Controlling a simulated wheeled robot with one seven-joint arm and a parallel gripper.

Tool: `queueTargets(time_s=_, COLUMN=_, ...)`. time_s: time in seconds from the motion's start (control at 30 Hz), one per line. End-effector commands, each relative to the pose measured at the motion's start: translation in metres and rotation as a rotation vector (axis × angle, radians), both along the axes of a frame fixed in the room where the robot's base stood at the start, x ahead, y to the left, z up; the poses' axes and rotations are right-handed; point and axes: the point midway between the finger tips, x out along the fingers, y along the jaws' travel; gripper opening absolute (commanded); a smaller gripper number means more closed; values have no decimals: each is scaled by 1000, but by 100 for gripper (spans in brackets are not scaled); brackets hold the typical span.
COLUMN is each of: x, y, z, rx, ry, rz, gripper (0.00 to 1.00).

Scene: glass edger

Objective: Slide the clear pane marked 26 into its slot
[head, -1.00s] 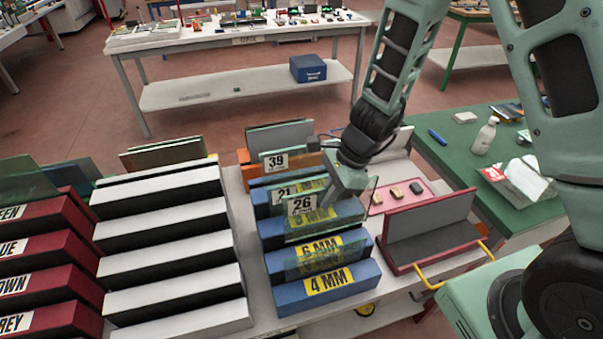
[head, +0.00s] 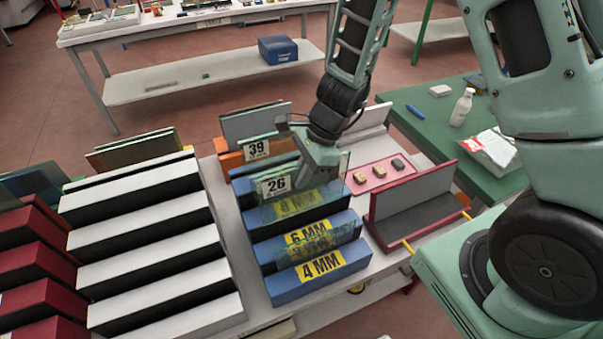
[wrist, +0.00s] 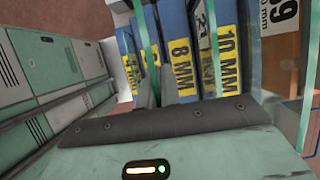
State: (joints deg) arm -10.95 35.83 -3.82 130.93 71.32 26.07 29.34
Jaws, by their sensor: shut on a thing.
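The clear pane marked 26 (head: 266,208) is upright, greenish, with its white label at its upper left. My gripper (head: 318,174) is shut on its top edge, right of the label. The pane stands over the blue rack (head: 283,292), in front of the 8 MM label, which shows through the glass. Its lower edge is unclear, so I cannot tell whether it is in a slot. In the wrist view, my gripper (wrist: 157,92) grips the pane's thin edge (wrist: 147,35), near the gap between the 6 MM and 8 MM blocks.
A pane marked 39 (head: 257,149) stands behind. Another pane stands by the 6 MM label (head: 308,233). A white slotted rack (head: 160,257) lies left, a red-framed grey holder (head: 412,196) right. A pink tray (head: 374,176) with small blocks is behind it.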

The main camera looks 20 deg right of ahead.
Motion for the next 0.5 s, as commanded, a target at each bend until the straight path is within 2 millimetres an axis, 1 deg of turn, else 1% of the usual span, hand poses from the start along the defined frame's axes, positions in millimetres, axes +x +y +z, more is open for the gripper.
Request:
queueTargets(time_s=0.03, x=0, y=0, z=-7, rx=1, ry=-1, rz=0, gripper=0)
queueTargets(time_s=0.5, x=0, y=0, z=-50, rx=0, ry=-1, rz=1, gripper=0)
